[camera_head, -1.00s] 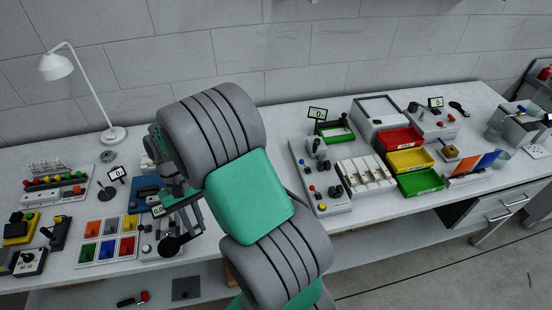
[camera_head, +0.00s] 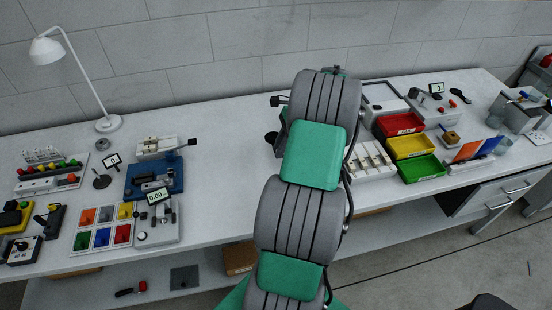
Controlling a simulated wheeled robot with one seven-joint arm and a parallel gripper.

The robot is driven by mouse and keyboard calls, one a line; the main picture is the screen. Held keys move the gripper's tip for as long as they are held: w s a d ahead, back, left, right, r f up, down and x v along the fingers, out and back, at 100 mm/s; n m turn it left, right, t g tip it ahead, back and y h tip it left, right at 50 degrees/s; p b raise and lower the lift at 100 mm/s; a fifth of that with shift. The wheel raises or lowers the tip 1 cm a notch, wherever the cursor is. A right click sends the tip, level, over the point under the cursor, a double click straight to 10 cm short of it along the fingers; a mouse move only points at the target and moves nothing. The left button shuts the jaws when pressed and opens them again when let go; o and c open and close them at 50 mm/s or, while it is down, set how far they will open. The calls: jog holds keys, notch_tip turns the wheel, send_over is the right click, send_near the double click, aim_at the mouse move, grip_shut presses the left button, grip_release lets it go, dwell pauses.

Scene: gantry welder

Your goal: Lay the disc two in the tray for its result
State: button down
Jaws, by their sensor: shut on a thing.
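My gripper (camera_head: 282,122) is mostly hidden behind my own arm, left of the bench's middle-right equipment. A dark round disc (camera_head: 272,137) shows at the arm's left edge, held in the gripper above the bench. Three open trays stand to the right: a red tray (camera_head: 400,123), a yellow tray (camera_head: 411,145) in the middle and a green tray (camera_head: 421,168) in front. Each has a small label too small to read. I see nothing lying in them. The gripper and disc are well left of the trays.
A white slotted rack (camera_head: 370,161) stands between my arm and the trays. A grey box (camera_head: 384,98) is behind it. A blue fixture (camera_head: 154,180) and a gauge with a display (camera_head: 158,222) stand at the left. The bench middle-left is clear.

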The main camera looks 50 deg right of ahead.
notch_tip(320, 180, down, 7)
jog(key=shift+r, duration=0.2)
jog(key=c, duration=1.3)
grip_release()
jog(key=shift+f, duration=0.15)
